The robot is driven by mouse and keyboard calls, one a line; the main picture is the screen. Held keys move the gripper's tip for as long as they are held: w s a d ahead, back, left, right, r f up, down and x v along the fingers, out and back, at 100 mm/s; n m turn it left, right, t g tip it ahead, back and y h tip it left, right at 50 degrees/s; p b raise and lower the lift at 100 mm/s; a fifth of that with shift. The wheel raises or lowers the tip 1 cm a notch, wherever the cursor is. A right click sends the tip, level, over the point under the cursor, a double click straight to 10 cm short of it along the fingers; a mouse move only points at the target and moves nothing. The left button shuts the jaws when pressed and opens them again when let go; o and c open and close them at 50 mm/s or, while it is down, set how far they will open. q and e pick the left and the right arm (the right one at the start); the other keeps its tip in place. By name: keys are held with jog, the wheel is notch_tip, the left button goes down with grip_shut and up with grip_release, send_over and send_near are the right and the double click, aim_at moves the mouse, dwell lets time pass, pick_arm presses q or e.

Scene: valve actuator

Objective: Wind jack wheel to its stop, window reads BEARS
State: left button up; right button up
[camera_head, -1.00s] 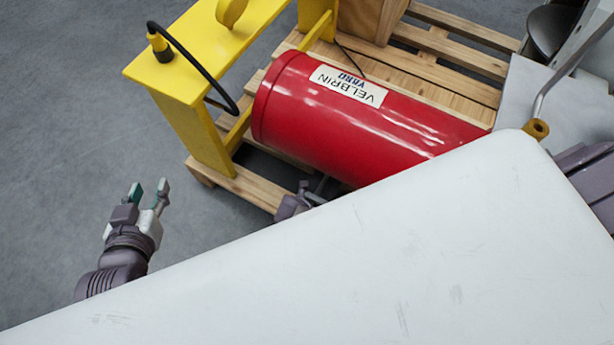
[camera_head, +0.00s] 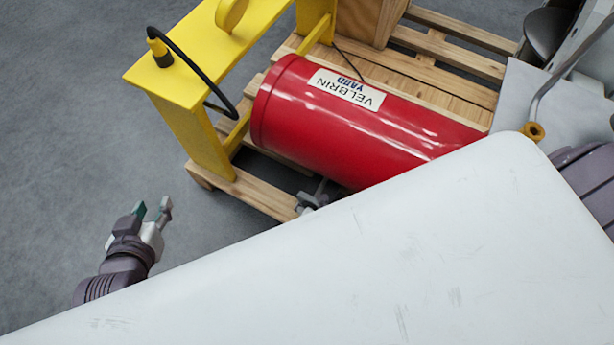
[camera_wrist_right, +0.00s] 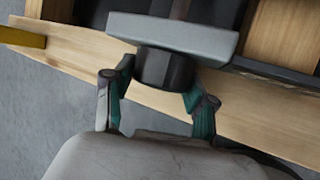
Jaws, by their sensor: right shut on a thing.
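In the right wrist view my right gripper (camera_wrist_right: 160,85) has its green-padded fingers shut on a dark round knob (camera_wrist_right: 165,68), one on each side. The knob sits against a grey plate (camera_wrist_right: 175,38). I cannot tell whether it is the jack wheel itself. My left gripper (camera_head: 152,210) is open and empty over the grey floor, left of the pallet. The red cylinder (camera_head: 350,120) with a VELBRIN YARD label lies across the pallet. No indicator window or BEARS reading shows.
A yellow frame (camera_head: 190,120) with a black cable stands at the pallet's left end. The wooden pallet (camera_head: 255,190) lies under the cylinder. A large white panel (camera_head: 400,260) fills the lower right. The floor at left is clear.

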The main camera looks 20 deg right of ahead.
dwell(0.3)
jog(key=o, duration=1.2)
jog(key=v, duration=1.2)
